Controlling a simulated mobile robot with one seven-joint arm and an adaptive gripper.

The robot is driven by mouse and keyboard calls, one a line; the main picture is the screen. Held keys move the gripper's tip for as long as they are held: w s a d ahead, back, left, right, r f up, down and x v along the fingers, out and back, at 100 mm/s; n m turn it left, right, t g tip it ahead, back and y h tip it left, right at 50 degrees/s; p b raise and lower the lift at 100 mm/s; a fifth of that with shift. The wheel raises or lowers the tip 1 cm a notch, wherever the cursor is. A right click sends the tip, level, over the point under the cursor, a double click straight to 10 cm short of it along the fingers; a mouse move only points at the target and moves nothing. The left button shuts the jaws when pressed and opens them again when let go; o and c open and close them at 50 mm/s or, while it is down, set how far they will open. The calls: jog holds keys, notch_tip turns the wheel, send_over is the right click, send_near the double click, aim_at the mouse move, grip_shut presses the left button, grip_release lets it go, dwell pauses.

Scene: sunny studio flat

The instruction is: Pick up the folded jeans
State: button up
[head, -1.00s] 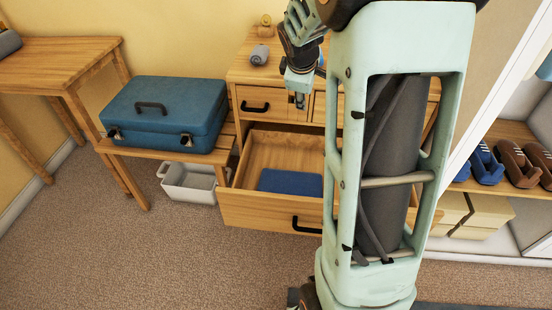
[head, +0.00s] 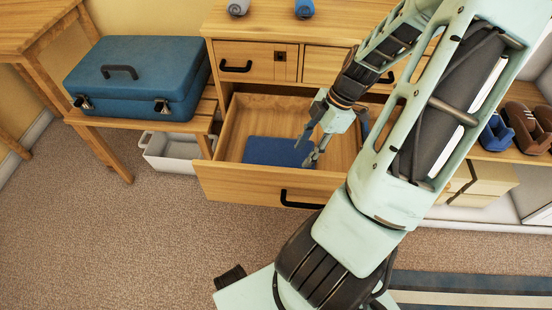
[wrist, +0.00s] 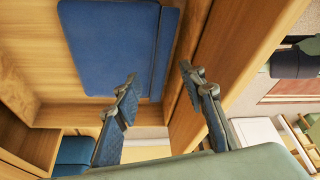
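The folded jeans (head: 270,151) are a flat dark blue rectangle lying in the open drawer (head: 240,187) of a wooden dresser. They also show in the wrist view (wrist: 110,45), at the upper middle, with a fold line along their right part. My gripper (head: 306,150) is at the drawer, by the right end of the jeans. Its two fingers are apart with nothing between them. In the wrist view the fingertips (wrist: 159,78) point toward the jeans' lower right area. I cannot tell how high the fingers are above the jeans.
The drawer's wooden walls surround the jeans, with free floor of the drawer at the right. A blue suitcase (head: 135,82) stands on a bench at left, near a white bin (head: 172,152). Two rolled items, grey (head: 238,7) and blue (head: 304,8), lie on the dresser top. Shoes (head: 528,130) stand at right.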

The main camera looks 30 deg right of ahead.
jog(key=b+x, duration=0.2)
jog(key=x, duration=0.3)
jog(key=b+x, duration=0.3)
jog(key=x, duration=0.3)
jog(key=shift+s+a+r, duration=0.1)
jog(key=shift+s+a, duration=0.05)
jog(key=shift+a, duration=0.1)
jog(key=shift+r, duration=0.1)
grip_shut()
